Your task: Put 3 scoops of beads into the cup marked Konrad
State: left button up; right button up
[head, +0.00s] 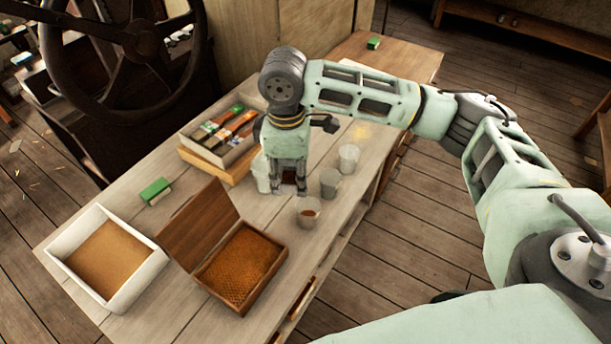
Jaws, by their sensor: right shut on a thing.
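My right gripper (288,186) points down over the bench among the clear cups. It is shut on a small dark brown thing, mostly hidden by the fingers; I cannot tell if it is a scoop. A cup with brown contents (308,214) stands just in front and to its right. Two more cups, a middle one (329,184) and a far one (348,158), stand to the right. A pale cup (262,172) is partly hidden left of the gripper. No name is readable on any cup. An open wooden box (283,262) holds orange-brown grains, perhaps the beads. My left gripper is out of view.
A white tray (152,272) with tan fill stands at the front left. A green block (155,190) lies behind it. A box of brushes (190,143) stands at the back, near a large handwheel (47,50). The wooden box's raised lid (198,222) leans left.

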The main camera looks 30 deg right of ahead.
jog(key=w+d+f+n, duration=0.3)
jog(key=f+n, duration=0.2)
jog(key=n, duration=0.2)
jog(key=w+d+f+n+b, duration=0.1)
jog(key=w+d+f+n, duration=0.2)
jog(key=f+n, duration=0.3)
jog(key=w+d+f+n+b, duration=0.1)
jog(key=w+d+f+n, duration=0.2)
jog(key=n, duration=0.6)
jog(key=shift+w+f, duration=0.4)
jog(key=shift+f, duration=0.3)
jog(key=shift+w+f, duration=0.4)
jog(key=shift+f, duration=0.3)
jog(key=shift+s+f+t+b, duration=0.15)
jog(key=shift+f+t+b, duration=0.15)
jog(key=shift+f+t, duration=0.1)
jog(key=shift+s+a+f+t+h+b, duration=0.1)
jog(key=shift+s+f+t+h+b, duration=0.25)
jog(key=shift+t, duration=0.85)
jog(key=shift+s+a+f+t+h+b, duration=0.15)
jog(key=shift+s+f+t+b, duration=0.25)
jog(key=shift+t, duration=0.8)
jog(key=shift+s+a+f+t+h+b, duration=0.15)
jog(key=shift+s+f+t, duration=0.3)
jog(key=shift+t, duration=0.75)
